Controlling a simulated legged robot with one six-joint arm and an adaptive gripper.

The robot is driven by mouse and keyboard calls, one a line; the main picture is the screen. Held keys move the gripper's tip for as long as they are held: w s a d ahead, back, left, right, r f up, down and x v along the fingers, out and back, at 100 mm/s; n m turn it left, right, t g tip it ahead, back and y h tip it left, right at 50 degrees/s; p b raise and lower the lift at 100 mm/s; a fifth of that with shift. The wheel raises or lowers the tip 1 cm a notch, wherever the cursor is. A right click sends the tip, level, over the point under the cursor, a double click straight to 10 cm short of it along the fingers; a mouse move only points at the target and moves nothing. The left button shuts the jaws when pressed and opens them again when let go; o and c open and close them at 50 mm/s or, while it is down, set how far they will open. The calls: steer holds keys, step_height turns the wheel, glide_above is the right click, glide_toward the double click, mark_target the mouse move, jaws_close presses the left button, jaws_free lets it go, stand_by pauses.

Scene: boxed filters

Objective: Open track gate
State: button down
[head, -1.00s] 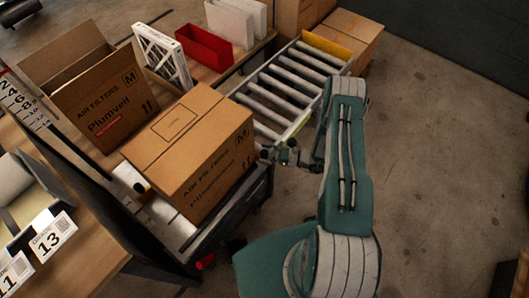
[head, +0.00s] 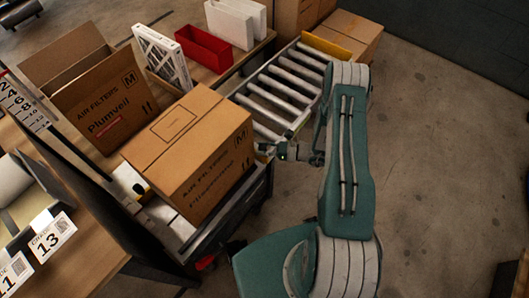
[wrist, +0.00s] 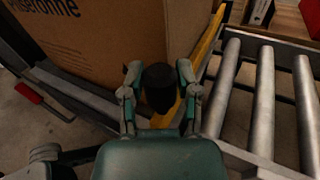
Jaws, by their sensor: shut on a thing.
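The track gate shows in the wrist view as a yellow bar (wrist: 207,48) between the closed carton and the rollers. A round black knob (wrist: 158,88) sits beside the bar's near end; the joint between them is hidden. My gripper (wrist: 158,74) is shut on the knob, one finger on each side. In the head view my gripper (head: 272,150) is at the near end of the roller track (head: 277,92), close to the carton's right corner. The closed carton (head: 190,150) stands on the dark cart or track section (head: 258,190) just beyond my fingers.
An open carton (head: 105,105), a white pleated filter (head: 160,58) and a red bin (head: 203,48) stand on the bench to the left. A yellow end stop (head: 326,45) closes the far end of the rollers. A red handle (wrist: 42,101) shows at left in the wrist view.

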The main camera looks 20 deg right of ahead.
steer(key=shift+w+a+r+h, duration=0.1)
steer(key=shift+w+r+h, duration=0.1)
steer(key=shift+r, duration=0.45)
steer(key=shift+w+a+r+h, duration=0.1)
steer(key=shift+w+r, duration=0.1)
steer(key=shift+r, duration=0.4)
steer(key=shift+c, duration=1.6)
jaws_free()
steer(key=v, duration=1.2)
steer(key=shift+w, duration=0.1)
